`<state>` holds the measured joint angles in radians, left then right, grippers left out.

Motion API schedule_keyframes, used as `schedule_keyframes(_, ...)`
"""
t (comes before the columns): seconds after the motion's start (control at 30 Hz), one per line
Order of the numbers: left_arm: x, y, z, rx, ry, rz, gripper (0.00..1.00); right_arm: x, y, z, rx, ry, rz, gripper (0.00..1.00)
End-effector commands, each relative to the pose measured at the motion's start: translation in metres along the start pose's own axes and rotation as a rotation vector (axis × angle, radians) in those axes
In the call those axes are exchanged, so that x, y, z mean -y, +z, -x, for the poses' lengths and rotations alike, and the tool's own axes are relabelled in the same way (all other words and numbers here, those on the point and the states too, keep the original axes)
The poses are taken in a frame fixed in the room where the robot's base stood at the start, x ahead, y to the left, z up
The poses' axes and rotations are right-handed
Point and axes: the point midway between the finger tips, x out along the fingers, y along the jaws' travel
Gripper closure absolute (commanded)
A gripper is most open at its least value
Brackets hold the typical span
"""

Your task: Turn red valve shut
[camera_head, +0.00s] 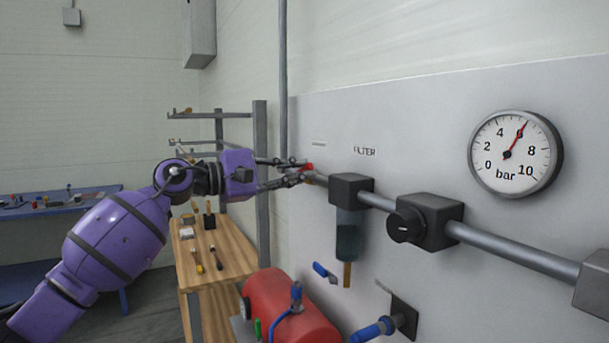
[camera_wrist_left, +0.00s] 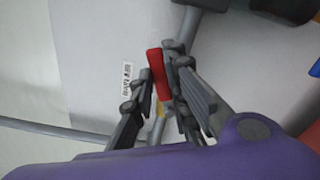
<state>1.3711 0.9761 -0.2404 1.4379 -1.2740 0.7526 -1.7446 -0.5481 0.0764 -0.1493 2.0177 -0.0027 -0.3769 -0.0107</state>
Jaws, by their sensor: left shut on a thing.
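The red valve handle (camera_head: 308,167) is at the left end of the grey pipe on the wall panel, left of the filter. In the left wrist view the red handle (camera_wrist_left: 156,73) lies between the fingers, with a small yellow part below it. My left gripper (camera_head: 300,172) reaches it from the left and is shut on the handle. In the left wrist view the gripper's fingers (camera_wrist_left: 160,88) stand on either side of the handle. The gripper hides part of the valve body. My right gripper is not in view.
The filter (camera_head: 348,235) hangs below the pipe, with a black regulator knob (camera_head: 405,226) to its right. A pressure gauge (camera_head: 514,153) reads about 6 to 7 bar. A red tank (camera_head: 290,308) and a wooden table (camera_head: 215,252) with tools stand below.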

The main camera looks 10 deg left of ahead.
Motion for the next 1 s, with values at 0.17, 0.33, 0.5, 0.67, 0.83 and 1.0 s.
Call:
schedule_keyframes(0.17, -0.016, 0.004, 0.000, 0.004, 0.002, 0.167, 1.00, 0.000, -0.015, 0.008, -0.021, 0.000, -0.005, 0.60)
schedule_keyframes(0.33, -0.026, 0.001, 0.000, 0.005, 0.002, 0.329, 1.00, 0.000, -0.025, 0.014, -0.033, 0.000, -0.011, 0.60)
schedule_keyframes(0.5, -0.035, -0.003, 0.000, 0.004, 0.001, 0.491, 1.00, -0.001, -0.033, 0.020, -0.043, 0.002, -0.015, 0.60)
schedule_keyframes(0.67, -0.043, -0.009, 0.000, 0.004, 0.002, 0.642, 1.00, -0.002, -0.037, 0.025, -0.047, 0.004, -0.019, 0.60)
schedule_keyframes(0.83, -0.049, -0.016, 0.000, 0.003, 0.001, 0.798, 1.00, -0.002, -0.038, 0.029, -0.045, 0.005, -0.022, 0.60)
schedule_keyframes(1.0, -0.054, -0.023, 0.000, 0.003, 0.001, 0.933, 1.00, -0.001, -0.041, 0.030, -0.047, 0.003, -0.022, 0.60)
